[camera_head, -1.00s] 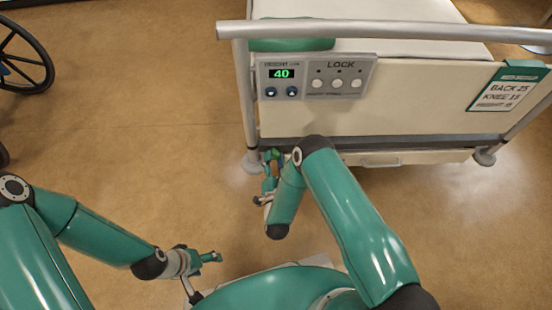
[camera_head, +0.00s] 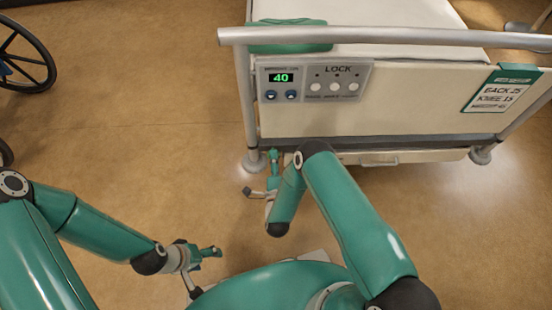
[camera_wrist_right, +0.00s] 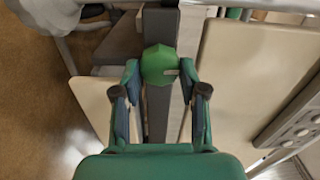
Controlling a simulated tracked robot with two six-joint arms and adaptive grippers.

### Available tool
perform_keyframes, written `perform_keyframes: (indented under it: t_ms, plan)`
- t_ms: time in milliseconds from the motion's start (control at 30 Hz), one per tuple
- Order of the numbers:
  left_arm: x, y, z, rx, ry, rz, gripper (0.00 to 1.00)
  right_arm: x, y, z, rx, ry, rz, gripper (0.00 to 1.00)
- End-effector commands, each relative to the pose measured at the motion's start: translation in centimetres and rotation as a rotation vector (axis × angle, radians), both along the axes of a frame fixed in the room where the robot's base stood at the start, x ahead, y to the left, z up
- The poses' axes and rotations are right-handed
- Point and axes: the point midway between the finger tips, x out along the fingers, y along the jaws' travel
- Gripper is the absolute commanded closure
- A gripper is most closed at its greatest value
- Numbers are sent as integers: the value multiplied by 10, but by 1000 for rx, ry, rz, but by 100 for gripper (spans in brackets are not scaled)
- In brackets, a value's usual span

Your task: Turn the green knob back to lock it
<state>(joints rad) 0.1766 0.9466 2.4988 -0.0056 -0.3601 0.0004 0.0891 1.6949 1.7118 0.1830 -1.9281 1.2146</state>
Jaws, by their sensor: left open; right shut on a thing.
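The green knob (camera_wrist_right: 160,65) is a faceted knob with a pale mark on its right side, in front of a dark upright bar in the right wrist view. My right gripper (camera_wrist_right: 160,72) has one finger on each side of the knob and is shut on it. In the head view my right gripper (camera_head: 274,157) is low by the bed's near left leg, where I cannot make out the knob. My left gripper (camera_head: 217,250) is open and empty above the floor at lower left, away from the bed.
The bed's end board (camera_head: 420,100) carries a LOCK panel (camera_head: 337,86) and a display reading 40 (camera_head: 281,77). A metal rail (camera_head: 400,37) runs across above it. A wheelchair wheel (camera_head: 25,60) stands at far left. The floor (camera_head: 150,130) between is clear.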

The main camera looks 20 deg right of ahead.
Motion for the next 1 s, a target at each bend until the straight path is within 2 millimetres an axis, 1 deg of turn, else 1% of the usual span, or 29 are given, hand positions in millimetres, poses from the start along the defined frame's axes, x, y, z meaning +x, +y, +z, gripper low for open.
perform_keyframes:
  t_ms: [33,300,700,733,833,867,1000]
  plan:
    - [0,0,1,0,0,0,32,-1,-5,-2,16,2,-14,93]
    - [0,0,3,0,0,0,32,-1,-5,-3,75,-15,-15,92]
    - [0,0,3,0,0,0,32,-1,-5,-3,79,-15,-14,93]
    - [0,0,3,0,0,0,32,-1,-5,-3,79,-15,-14,53]
    - [0,0,3,0,0,0,32,-1,-4,-3,79,-16,-11,36]
    - [0,0,3,0,0,0,32,-1,-3,-3,80,-16,-10,33]
    - [0,0,3,0,0,0,32,-1,-2,-2,79,-18,-7,33]
